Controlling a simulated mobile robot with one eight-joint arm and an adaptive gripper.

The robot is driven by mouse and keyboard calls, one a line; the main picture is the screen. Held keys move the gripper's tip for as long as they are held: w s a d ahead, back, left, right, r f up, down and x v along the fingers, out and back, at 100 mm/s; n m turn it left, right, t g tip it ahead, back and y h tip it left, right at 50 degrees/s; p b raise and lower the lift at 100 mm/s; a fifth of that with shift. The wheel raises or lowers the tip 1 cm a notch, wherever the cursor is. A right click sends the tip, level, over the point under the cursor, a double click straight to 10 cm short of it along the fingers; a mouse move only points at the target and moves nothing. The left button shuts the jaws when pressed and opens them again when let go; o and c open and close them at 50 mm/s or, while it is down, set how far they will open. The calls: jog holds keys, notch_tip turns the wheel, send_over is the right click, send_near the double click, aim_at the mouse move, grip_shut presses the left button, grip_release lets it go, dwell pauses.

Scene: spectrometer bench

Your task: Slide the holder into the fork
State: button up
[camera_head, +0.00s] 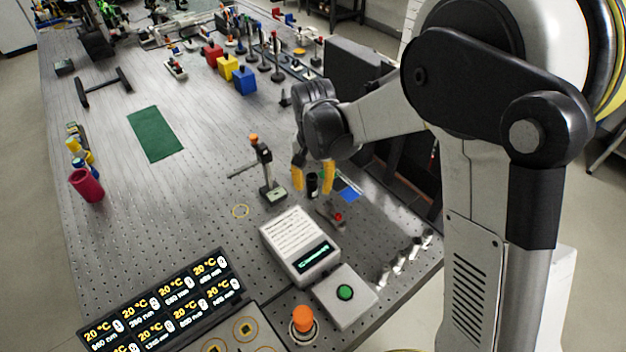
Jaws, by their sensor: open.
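My gripper (313,180) hangs over the right part of the bench with its yellow fingers apart. A small dark cylinder (312,184) shows between the fingers; I cannot tell whether they touch it. It may be the holder, but its shape is too small to be sure. Left of the gripper, a dark upright post (265,167) with an orange top stands on a grey base, with a thin rod reaching left. I cannot tell which part is the fork. A blue square (348,192) lies right of the gripper, partly hidden by a finger.
A small red-topped part (337,217) lies in front of the gripper. A white box with a display (300,246), a green-button box (344,293) and an orange knob (303,319) stand nearer. Bench around the green mat (155,134) is mostly clear.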

grip_shut()
jog(key=shift+s+d, duration=0.1)
jog(key=shift+s+d, duration=0.4)
jog(key=shift+s, duration=0.4)
jog(key=shift+s+d, duration=0.45)
jog(key=shift+s, duration=0.3)
jog(key=shift+s+d, duration=0.4)
jog(key=shift+s, duration=0.4)
jog(key=shift+o, duration=0.2)
grip_release()
jog(key=shift+r, duration=0.1)
